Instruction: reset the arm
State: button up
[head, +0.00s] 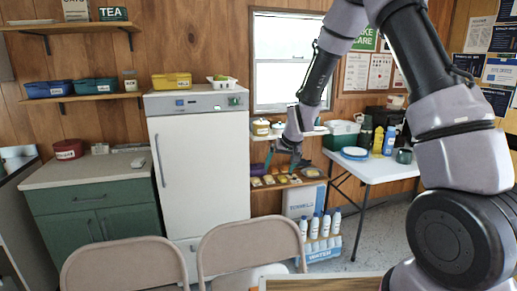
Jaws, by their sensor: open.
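My arm rises at the right of the head view, bends over at the top and comes down toward the middle. My gripper (285,158) hangs at its end, with its dark fingers apart and nothing seen between them. It shows in front of the low shelf (288,185) of small food items, right of the white fridge (200,180). How far it is from the shelf I cannot tell.
Two beige chairs (115,262) (250,240) stand in front. A white folding table (375,168) with bottles and plates stands behind my arm. A crate of white bottles (322,245) sits on the floor. A green cabinet (95,210) is at left.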

jog(key=s+d+r+m, duration=0.1)
jog(key=s+d+r, duration=0.3)
jog(key=r, duration=0.3)
jog(key=s+d+r+t, duration=0.1)
jog(key=s+d+r, duration=0.25)
jog(key=r, duration=0.45)
jog(key=s+d+r+m, duration=0.1)
jog(key=s+d+r, duration=0.25)
jog(key=r, duration=0.35)
jog(key=s+d+r+m, duration=0.1)
jog(key=s+d+r, duration=0.2)
jog(key=s, duration=0.6)
jog(key=s+d+r+m+t, duration=0.1)
jog(key=s+d+r, duration=0.2)
jog(key=s, duration=0.7)
jog(key=shift+r, duration=0.7)
